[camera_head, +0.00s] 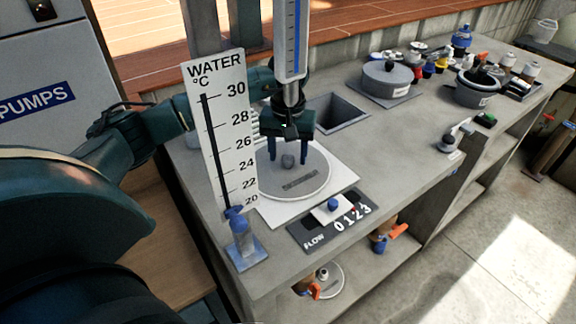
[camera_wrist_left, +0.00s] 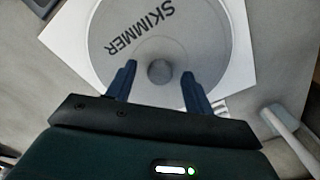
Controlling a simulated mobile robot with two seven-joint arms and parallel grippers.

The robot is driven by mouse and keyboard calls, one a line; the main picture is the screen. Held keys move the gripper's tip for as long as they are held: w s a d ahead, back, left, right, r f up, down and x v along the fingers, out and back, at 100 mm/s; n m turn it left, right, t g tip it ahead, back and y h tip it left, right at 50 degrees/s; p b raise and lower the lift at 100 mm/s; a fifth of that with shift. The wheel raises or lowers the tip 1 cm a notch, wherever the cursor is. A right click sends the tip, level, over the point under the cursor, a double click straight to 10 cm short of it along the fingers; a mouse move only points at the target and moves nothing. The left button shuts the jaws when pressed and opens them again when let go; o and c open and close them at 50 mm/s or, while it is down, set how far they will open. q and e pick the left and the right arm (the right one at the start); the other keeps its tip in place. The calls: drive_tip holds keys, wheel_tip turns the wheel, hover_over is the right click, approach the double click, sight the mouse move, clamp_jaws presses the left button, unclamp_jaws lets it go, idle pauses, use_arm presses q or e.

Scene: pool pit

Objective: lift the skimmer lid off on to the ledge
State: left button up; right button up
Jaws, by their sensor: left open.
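The skimmer lid (camera_head: 310,181) is a round grey disc with a knob (camera_head: 288,160) in its middle. It lies on a white square plate (camera_head: 343,173) on the grey ledge. In the left wrist view the lid (camera_wrist_left: 185,30) shows the word SKIMMER, and the knob (camera_wrist_left: 160,71) sits between the fingers. My left gripper (camera_head: 289,162) points down over the lid, open, with its fingertips on either side of the knob. In the left wrist view the open fingers (camera_wrist_left: 158,75) stand apart from the knob. My right gripper is not in view.
A water temperature board (camera_head: 222,130) stands left of the lid. A flow counter (camera_head: 333,221) lies in front. A square opening (camera_head: 338,112) is behind the lid. A round grey pot (camera_head: 387,78) and several bottles crowd the back right. The ledge (camera_head: 410,150) is bare right of the lid.

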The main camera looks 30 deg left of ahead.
use_arm(q)
drive_tip(key=shift+f, duration=0.3)
drive_tip(key=shift+c, duration=0.3)
clamp_jaws()
